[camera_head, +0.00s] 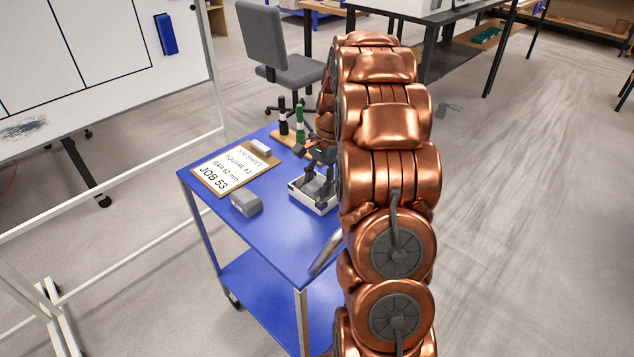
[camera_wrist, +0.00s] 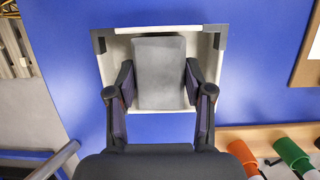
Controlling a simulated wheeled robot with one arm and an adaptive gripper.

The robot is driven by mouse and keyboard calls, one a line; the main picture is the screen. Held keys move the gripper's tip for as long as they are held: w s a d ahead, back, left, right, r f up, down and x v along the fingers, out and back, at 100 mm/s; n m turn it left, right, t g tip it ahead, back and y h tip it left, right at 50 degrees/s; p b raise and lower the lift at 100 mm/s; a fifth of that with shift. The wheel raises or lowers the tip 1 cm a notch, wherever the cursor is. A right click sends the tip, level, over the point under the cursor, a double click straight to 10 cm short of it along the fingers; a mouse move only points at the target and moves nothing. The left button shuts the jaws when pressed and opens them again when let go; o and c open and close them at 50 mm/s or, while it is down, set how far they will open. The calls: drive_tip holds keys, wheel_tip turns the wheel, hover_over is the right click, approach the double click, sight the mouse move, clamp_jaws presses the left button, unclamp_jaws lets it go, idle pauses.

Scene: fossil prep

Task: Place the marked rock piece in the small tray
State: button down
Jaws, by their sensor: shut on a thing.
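My gripper (camera_wrist: 160,80) is shut on a smooth grey block-like piece (camera_wrist: 158,65), with one finger on each side of it. The small white tray (camera_wrist: 107,68) with dark corners lies around the piece's outline in the wrist view. In the head view the tray (camera_head: 325,208) stands on the blue cart, and my gripper (camera_head: 318,172) is just over it, with grey showing inside its rim. Whether the piece touches the tray floor I cannot tell. No mark on the piece shows. My arm partly covers the tray's right side.
Another grey block (camera_head: 247,203) lies on the blue cart top (camera_head: 275,228) left of the tray. Markers, including a green one (camera_head: 300,122), stand in a wooden holder.

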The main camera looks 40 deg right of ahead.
drive_tip(key=shift+f, duration=0.15)
drive_tip(key=shift+c, duration=2.2)
unclamp_jaws()
drive_tip(key=b+v, duration=0.1)
drive_tip(key=v, duration=1.1)
drive_tip(key=shift+b, duration=0.3)
drive_tip(key=shift+a+r, duration=0.1)
drive_tip(key=shift+r, duration=0.1)
